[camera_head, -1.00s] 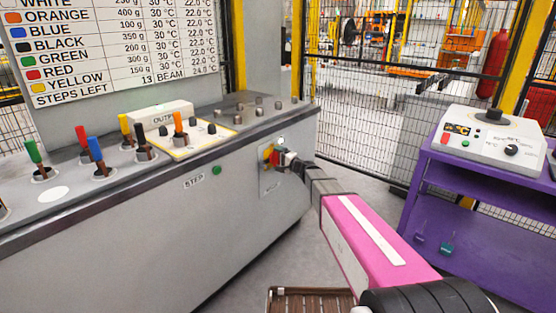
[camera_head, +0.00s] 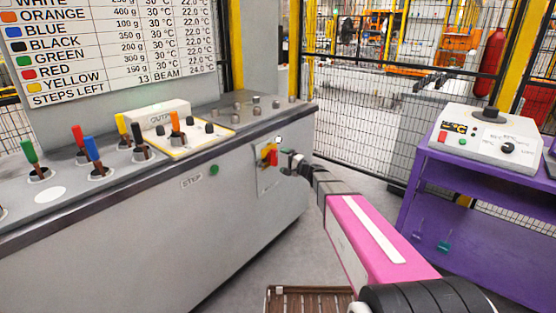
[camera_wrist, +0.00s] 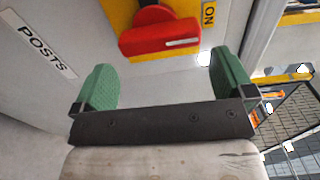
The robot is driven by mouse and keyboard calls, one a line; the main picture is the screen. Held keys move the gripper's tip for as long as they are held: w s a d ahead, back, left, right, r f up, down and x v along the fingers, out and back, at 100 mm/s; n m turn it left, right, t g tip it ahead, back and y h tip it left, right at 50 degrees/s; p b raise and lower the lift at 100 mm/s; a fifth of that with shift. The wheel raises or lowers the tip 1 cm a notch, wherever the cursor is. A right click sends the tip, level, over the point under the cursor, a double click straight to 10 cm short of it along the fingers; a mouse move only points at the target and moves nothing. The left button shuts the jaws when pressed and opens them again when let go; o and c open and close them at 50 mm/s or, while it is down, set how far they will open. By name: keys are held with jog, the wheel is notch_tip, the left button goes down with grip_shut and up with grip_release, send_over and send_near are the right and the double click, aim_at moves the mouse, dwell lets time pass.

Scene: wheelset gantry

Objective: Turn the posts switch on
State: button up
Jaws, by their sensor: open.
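The posts switch is a red rotary handle on a yellow plate. It shows in the head view (camera_head: 271,155) on the grey cabinet's front, near its right end, and in the wrist view (camera_wrist: 160,38) at the top centre. A "POSTS" label (camera_wrist: 46,50) is at the left. My gripper (camera_wrist: 166,78) has its green fingers wide apart, empty, facing the switch. In the head view my gripper (camera_head: 288,161) is just right of it.
The console top (camera_head: 60,212) carries several coloured levers. A green STEP button (camera_head: 214,170) is left of the switch. A purple cart (camera_head: 440,190) with a white device (camera_head: 487,137) stands at the right.

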jog(key=v, duration=0.5)
jog(key=shift+s+d, duration=0.2)
